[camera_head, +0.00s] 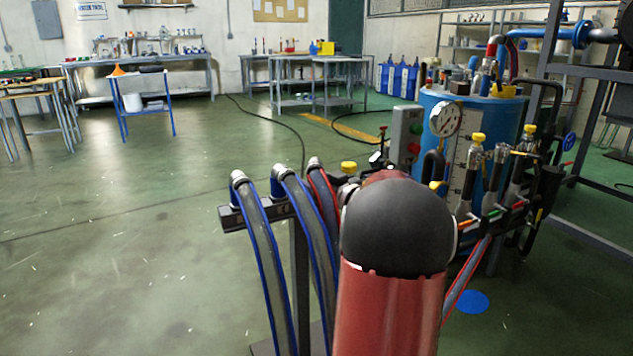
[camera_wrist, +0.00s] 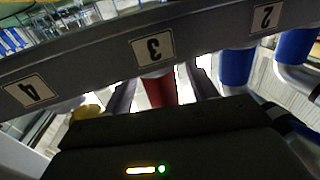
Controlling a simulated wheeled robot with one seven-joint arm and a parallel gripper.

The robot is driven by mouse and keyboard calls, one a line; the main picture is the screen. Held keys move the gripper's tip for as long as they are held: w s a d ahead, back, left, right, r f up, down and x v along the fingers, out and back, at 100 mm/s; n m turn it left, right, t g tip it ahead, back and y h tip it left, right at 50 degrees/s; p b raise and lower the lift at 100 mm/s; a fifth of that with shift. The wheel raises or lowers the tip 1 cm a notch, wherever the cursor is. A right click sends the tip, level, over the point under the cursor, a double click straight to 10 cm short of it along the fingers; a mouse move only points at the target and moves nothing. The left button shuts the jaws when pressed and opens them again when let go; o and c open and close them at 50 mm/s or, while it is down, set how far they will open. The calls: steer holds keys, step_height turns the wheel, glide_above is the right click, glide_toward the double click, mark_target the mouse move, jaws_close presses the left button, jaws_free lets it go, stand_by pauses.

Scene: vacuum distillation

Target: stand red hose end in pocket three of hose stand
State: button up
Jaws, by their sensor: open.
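The hose stand (camera_head: 232,219) is a dark bar on a post. In the wrist view its bar (camera_wrist: 95,62) crosses the picture with upside-down labels 4, 3 and 2. The red hose end (camera_wrist: 160,90) shows as a red sleeve directly below label 3, at pocket three. In the head view the red-striped hose (camera_head: 325,192) hangs at the stand, right of two blue-striped hoses. My gripper (camera_wrist: 164,88) is open, with one dark finger on each side of the red sleeve and bright gaps between. My arm hides the gripper in the head view.
Two blue-striped hoses (camera_head: 262,250) (camera_head: 305,235) hang at the stand, and blue sleeves (camera_wrist: 236,66) show near label 2. A blue tank (camera_head: 480,120) with gauge (camera_head: 446,119) and valves stands close on the right. The floor to the left is clear.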

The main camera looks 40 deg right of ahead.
steer(key=s, duration=0.7)
steer(key=shift+s, duration=0.4)
steer(key=shift+r, duration=0.1)
